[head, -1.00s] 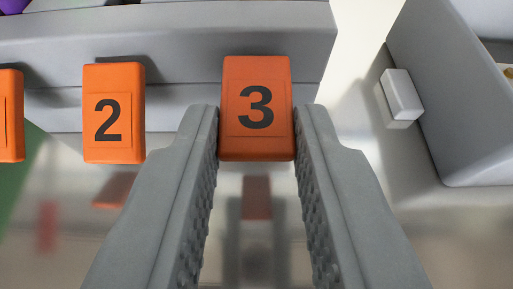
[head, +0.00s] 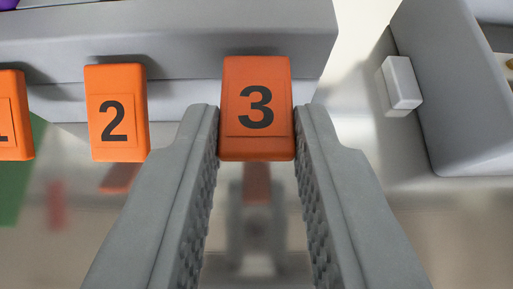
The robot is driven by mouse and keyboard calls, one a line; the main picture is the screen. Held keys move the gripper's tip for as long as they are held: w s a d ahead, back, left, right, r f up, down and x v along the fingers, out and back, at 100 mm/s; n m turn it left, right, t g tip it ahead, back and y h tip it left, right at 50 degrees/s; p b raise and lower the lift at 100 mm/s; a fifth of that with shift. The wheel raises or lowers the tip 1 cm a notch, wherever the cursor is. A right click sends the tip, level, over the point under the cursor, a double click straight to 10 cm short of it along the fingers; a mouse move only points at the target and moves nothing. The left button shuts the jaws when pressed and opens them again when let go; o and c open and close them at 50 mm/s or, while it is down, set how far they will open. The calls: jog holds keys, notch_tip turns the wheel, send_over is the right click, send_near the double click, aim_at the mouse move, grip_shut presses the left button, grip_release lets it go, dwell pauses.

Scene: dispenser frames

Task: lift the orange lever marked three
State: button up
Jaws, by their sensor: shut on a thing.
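The orange lever marked 3 (head: 257,82) is at the upper middle of the head view, in front of the grey dispenser frame (head: 190,45). My gripper (head: 257,135) is shut on it, with one grey finger against each side of its lower part. The number 3 faces me and is fully visible. The orange lever marked 2 (head: 118,85) hangs to the left, clear of my fingers. Part of the orange lever marked 1 (head: 12,110) shows at the left edge.
A grey bin (head: 440,100) with a small white block (head: 402,82) on its side stands at the right. The shiny surface (head: 80,240) below the levers reflects them and looks clear. A green patch (head: 15,190) lies at the left.

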jog(key=shift+w+r+g, duration=0.1)
jog(key=shift+r+g, duration=0.2)
jog(key=shift+g, duration=0.1)
jog(key=shift+w+r+g, duration=0.2)
jog(key=shift+r+g, duration=0.3)
jog(key=shift+g, duration=0.6)
jog(key=shift+w+r+g, duration=0.15)
jog(key=shift+r+g, duration=0.1)
jog(key=shift+g, duration=0.5)
jog(key=shift+w+r+g, duration=0.15)
jog(key=shift+r+g, duration=0.1)
jog(key=shift+g, duration=0.5)
jog(key=o, duration=1)
jog(key=v, duration=1.7)
jog(key=shift+r, duration=0.25)
